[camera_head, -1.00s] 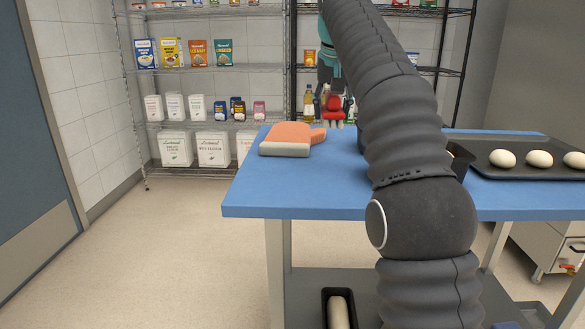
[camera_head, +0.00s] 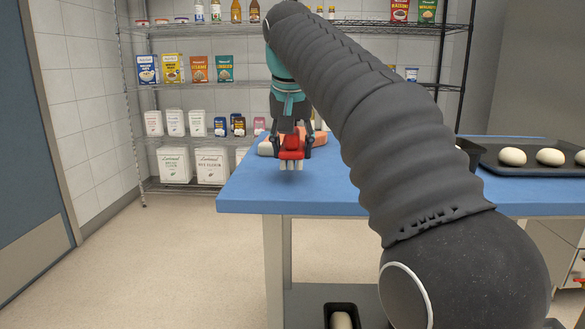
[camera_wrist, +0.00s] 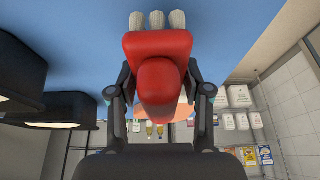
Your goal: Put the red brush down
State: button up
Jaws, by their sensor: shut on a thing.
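The red brush (camera_head: 291,151) has a red body and several pale bristle tufts at its lower end. My gripper (camera_head: 291,141) is shut on it, one finger on each side, near the left part of the blue table (camera_head: 330,192). The bristles point down in the head view; I cannot tell whether they touch the tabletop. In the wrist view, the red brush (camera_wrist: 158,50) sits between the fingers of my gripper (camera_wrist: 160,88), with its tufts against the blue background. An orange brush with a pale edge (camera_head: 266,148) lies behind, partly hidden by my gripper.
A dark tray (camera_head: 500,170) with pale dough balls (camera_head: 550,157) stands on the table's right. Shelves (camera_head: 190,135) with boxes and tins stand behind. The left front of the tabletop is clear. A dark tin with dough (camera_head: 341,309) sits on the lower shelf.

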aim_at(292, 162)
jog(key=shift+f+b, duration=0.5)
jog(key=shift+f, duration=1.05)
jog(key=shift+f, duration=0.1)
jog(key=o, duration=1)
jog(key=p+v, duration=0.4)
jog(key=v, duration=0.8)
jog(key=shift+p, duration=0.4)
jog(key=shift+d, duration=0.15)
